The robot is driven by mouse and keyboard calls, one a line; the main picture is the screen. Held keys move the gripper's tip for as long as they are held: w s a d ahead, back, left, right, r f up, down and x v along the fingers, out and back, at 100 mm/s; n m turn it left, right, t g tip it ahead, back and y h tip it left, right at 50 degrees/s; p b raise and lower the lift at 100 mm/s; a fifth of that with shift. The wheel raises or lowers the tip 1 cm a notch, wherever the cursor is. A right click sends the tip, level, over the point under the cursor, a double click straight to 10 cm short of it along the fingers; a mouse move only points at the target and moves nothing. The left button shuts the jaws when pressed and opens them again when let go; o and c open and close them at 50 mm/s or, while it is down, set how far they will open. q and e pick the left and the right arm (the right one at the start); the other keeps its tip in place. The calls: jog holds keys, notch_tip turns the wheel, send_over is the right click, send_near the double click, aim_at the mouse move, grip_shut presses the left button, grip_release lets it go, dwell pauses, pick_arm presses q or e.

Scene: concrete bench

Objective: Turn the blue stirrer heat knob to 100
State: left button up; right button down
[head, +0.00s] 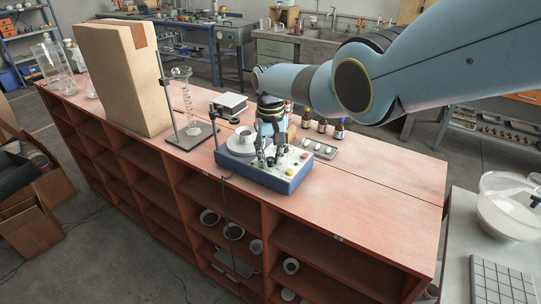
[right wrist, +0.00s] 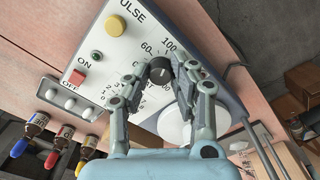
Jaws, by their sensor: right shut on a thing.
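The blue stirrer (head: 287,183) stands on the bench with its white panel up. My right gripper (head: 268,160) reaches down over the panel. In the right wrist view, the gripper (right wrist: 166,70) has its fingers on either side of a black round knob (right wrist: 160,71) and is shut on it. Printed numbers 60 and 100 show near the knob. Its pointer setting is too small to read surely. My left gripper is not in view.
The panel also has a yellow button (right wrist: 116,25) and a red switch (right wrist: 77,77) marked ON and OFF. A clamp stand (head: 190,135) and a tall cardboard box (head: 122,80) stand left. Small bottles (head: 322,125) stand behind. The bench's right front is clear.

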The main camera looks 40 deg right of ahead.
aim_at(270, 159)
dwell(0.3)
jog(key=c, duration=1.1)
grip_release()
notch_tip(270, 159, up, 12)
jog(key=shift+f, duration=0.1)
